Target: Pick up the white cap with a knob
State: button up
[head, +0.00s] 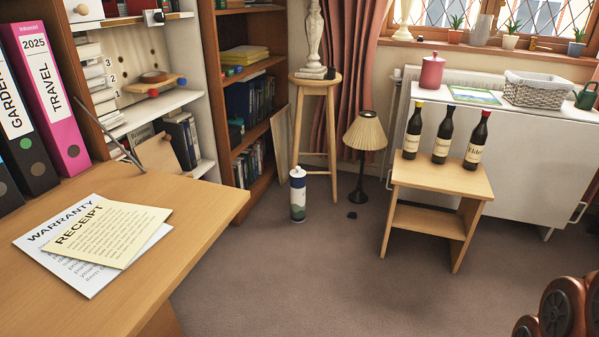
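A tall canister (298,203) with a dark blue band and a green landscape pattern stands upright on the carpet, in front of the wooden bookcase. On its top sits what looks like the white cap with a knob (297,172); it is small in the picture and its details are hard to make out. My gripper's fingers do not show in the head view. A copper-brown jointed part (562,312) at the bottom right corner may be part of my arm; I cannot tell.
A desk (190,205) with papers and binders fills the left. A wooden stool (318,110) and a lamp (364,140) stand behind the canister. A small step table (440,180) with three bottles stands to the right. A small dark object (352,215) lies on the carpet. The front carpet is clear.

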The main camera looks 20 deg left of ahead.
aim_at(298, 171)
jog(key=u, duration=0.05)
jog(key=i, duration=1.2)
jog(key=u, duration=0.8)
jog(key=i, duration=1.05)
jog(key=u, duration=1.45)
jog(key=i, duration=0.3)
jog(key=u, duration=0.15)
